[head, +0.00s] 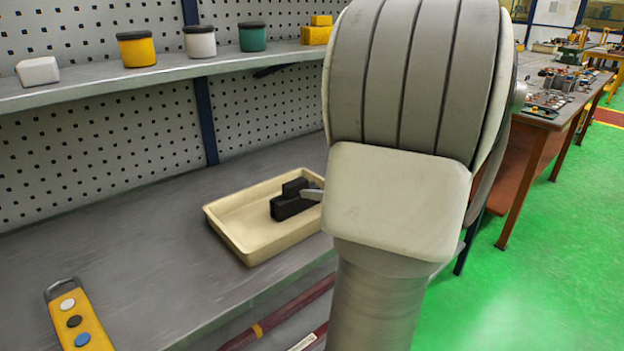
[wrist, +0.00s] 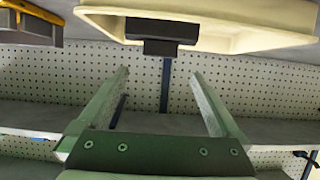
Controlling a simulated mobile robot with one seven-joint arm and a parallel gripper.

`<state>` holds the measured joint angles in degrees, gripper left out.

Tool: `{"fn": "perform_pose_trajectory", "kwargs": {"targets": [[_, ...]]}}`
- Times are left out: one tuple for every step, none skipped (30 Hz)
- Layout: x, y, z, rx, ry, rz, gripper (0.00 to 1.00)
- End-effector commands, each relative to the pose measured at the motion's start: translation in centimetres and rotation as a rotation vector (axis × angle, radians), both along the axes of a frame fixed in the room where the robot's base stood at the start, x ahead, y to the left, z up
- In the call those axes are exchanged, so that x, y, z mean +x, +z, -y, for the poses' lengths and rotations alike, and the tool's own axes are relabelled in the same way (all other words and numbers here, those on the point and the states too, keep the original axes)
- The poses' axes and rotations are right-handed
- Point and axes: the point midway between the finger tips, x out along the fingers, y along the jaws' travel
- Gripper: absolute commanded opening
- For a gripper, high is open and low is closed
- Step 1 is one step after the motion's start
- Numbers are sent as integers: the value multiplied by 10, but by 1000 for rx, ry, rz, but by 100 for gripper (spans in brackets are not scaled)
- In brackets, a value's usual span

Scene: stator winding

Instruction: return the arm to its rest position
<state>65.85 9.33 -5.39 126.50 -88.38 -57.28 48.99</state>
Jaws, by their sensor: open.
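My arm (head: 398,200) fills the middle right of the head view and hides my gripper there. In the wrist view my gripper (wrist: 162,75) shows two green fingers spread wide apart, with nothing between them. A cream tray (head: 252,243) lies on the grey bench, left of my arm. A black block-shaped object (head: 288,205) is in it, with a small pale piece at its right that I cannot identify. In the wrist view the tray (wrist: 250,40) and a black object (wrist: 160,30) show at the top, beyond the fingertips and apart from them.
A yellow box with several round buttons (head: 78,318) lies at the bench's front left. A shelf (head: 170,80) along the pegboard holds lidded jars, a white block (head: 38,71) and yellow blocks (head: 317,33). Green floor (head: 560,230) is open at the right, before another workbench (head: 540,122).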

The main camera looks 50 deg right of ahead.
Motion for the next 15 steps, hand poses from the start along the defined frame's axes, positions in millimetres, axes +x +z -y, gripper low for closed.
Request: {"fn": "perform_pose_trajectory", "kwargs": {"targets": [[-6,4,-1,1,0,1,100],[-9,5,-1,2,-1,1,100],[-12,6,-1,1,-2,0,100],[-14,6,-2,1,-1,0,100],[-15,7,-2,1,0,0,100],[-16,7,-2,0,0,0,100],[-17,7,-2,0,1,0,100],[-17,7,-2,0,1,0,100],[-17,7,-2,0,1,1,100],[-17,7,-2,0,1,0,100],[-17,7,-2,0,1,0,100],[-17,7,-2,0,1,0,100],[-17,7,-2,0,1,0,100],[-17,6,-2,0,1,0,100],[-17,6,-2,0,1,0,100]]}}
